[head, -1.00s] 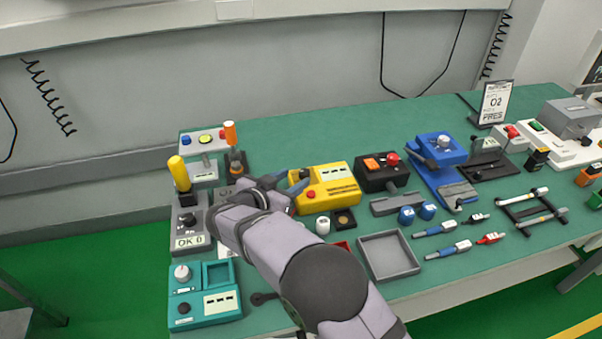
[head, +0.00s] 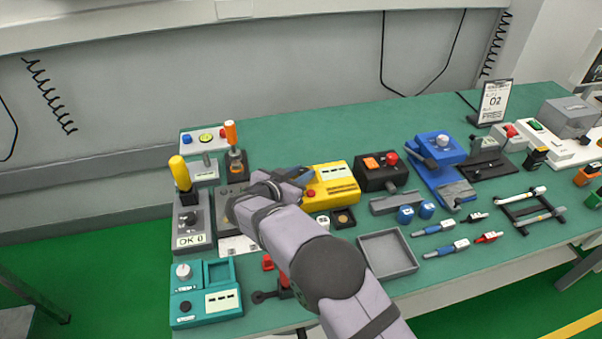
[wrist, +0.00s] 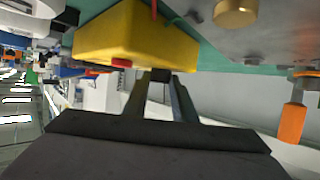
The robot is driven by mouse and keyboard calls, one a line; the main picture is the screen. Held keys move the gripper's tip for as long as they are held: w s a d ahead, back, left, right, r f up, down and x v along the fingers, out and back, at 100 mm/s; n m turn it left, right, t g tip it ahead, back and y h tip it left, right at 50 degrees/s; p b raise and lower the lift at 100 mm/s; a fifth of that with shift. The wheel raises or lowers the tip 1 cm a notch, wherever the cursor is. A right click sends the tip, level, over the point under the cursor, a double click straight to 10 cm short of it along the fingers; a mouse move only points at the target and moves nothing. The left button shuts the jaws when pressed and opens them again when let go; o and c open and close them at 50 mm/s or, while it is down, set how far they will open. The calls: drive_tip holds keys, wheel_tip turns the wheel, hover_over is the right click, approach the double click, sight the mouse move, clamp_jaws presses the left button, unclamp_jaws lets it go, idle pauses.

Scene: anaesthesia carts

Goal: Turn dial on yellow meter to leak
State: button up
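The yellow meter (head: 338,182) lies on the green bench in the head view, with a red button at its left end. It also fills the upper left of the wrist view (wrist: 130,35). My gripper (head: 302,177) is at the meter's left end and hides part of it. In the wrist view, the two fingers of my gripper (wrist: 161,86) are spread apart, with a small dark knob (wrist: 159,75) between their tips, beside the yellow body. Whether the fingers touch the knob is unclear. The dial's markings cannot be read.
A grey box (head: 235,205) and a panel marked OK 0 (head: 192,222) stand left of my arm. A black box with orange and red buttons (head: 381,170) sits close right of the meter. A grey tray (head: 388,255) lies in front. The bench behind is clear.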

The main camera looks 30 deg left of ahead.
drive_tip(key=shift+a+r+m+h+p, duration=0.15)
drive_tip(key=shift+m+h+p, duration=0.25)
drive_tip(key=shift+m+h, duration=0.4)
drive_tip(key=shift+h, duration=0.1)
drive_tip(key=o, duration=1)
drive_tip(key=shift+s, duration=0.15)
drive_tip(key=shift+b+v, duration=0.75)
drive_tip(key=shift+v, duration=2.8)
